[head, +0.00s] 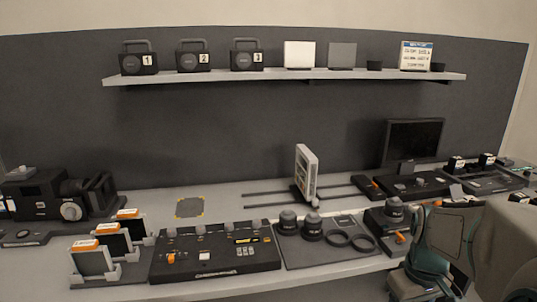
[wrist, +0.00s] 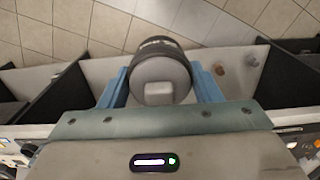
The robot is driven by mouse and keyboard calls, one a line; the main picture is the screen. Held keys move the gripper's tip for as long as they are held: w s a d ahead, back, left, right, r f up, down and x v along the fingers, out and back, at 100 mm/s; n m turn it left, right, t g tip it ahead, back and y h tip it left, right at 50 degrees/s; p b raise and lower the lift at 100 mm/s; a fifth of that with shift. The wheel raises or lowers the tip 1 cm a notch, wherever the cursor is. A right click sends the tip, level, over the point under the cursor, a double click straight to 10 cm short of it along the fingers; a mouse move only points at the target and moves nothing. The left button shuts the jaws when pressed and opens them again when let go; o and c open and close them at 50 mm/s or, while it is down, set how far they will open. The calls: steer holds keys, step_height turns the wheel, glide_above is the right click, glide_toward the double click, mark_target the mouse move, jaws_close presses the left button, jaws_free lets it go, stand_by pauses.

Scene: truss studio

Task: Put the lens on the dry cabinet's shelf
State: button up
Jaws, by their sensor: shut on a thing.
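My gripper (wrist: 160,82) is shut on a lens (wrist: 161,72), with one blue finger on each side of it. The lens is a dark cylinder with a pale grey end and a small pale block on that end, facing the wrist camera. Behind it, a pale surface (wrist: 107,70) runs between dark upright panels; I cannot tell if this is the dry cabinet's shelf. Whether the lens touches that surface is not clear. No dry cabinet can be made out in the head view, where part of my arm shows at the lower right.
In the wrist view, tiled floor (wrist: 60,25) lies beyond the pale surface, and a small brownish thing (wrist: 251,60) sits at right. In the head view, the desk holds a control panel (head: 213,251) and a grey mat (head: 330,250) with lenses. A wall shelf (head: 280,75) holds several boxes.

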steer(key=w+a+f+m, duration=0.1)
steer(key=w+a+f, duration=0.5)
steer(key=f, duration=0.5)
steer(key=w+a+f+m, duration=0.1)
steer(key=w+a+f, duration=0.5)
steer(key=w+f, duration=0.3)
step_height(320, 180, down, 2)
steer(key=shift+w+a+f, duration=0.2)
steer(key=shift+w+f, duration=0.05)
